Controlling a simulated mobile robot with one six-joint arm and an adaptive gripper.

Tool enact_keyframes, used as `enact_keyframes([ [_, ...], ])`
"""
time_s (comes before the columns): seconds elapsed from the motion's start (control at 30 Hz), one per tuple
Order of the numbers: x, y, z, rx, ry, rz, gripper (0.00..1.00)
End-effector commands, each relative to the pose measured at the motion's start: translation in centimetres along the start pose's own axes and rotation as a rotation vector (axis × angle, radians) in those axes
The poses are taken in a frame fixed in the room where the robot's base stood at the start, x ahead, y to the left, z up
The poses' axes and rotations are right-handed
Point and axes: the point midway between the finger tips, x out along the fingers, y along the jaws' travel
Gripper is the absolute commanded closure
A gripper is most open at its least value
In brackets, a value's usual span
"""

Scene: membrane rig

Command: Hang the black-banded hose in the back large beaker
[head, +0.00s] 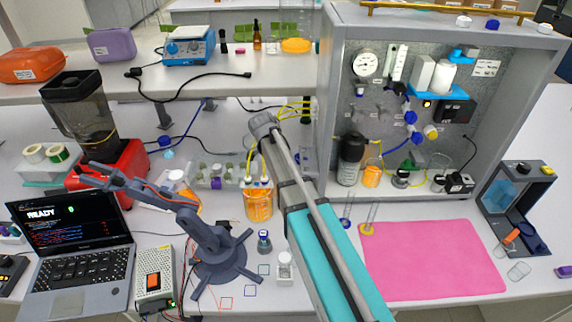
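A large beaker of orange liquid (259,205) stands on the bench left of my arm, with thin yellow hoses (250,160) running down to its top. A second orange-filled beaker (371,174) stands inside the grey rig, right of my arm, with a yellow loop above it. I cannot tell which one is the back large beaker. More yellow hoses (292,110) show behind the upper end of my arm. No black band can be made out on any hose. My grey and teal arm crosses the middle; my gripper is not visible.
A pink mat (432,262) lies clear on the right. A small dark desktop robot arm (215,245), a laptop (75,245) and a red-based blender (100,165) crowd the left. The rig cabinet (326,110) stands right of my arm. A shelf (200,88) runs along the back.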

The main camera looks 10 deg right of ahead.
Motion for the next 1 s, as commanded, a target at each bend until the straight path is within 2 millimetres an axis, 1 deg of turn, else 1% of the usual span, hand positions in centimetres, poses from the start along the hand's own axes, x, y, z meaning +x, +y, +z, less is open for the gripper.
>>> enact_keyframes([
  [0.7, 0.36, 0.00, 0.12, 0.000, 0.000, 0.000, 1.00],
  [0.73, 0.35, 0.00, 0.11, 0.000, 0.000, 0.000, 0.63],
  [0.93, 0.32, 0.00, 0.09, 0.000, 0.000, 0.000, 0.26],
  [1.0, 0.32, 0.00, 0.09, 0.001, 0.000, 0.000, 0.25],
])
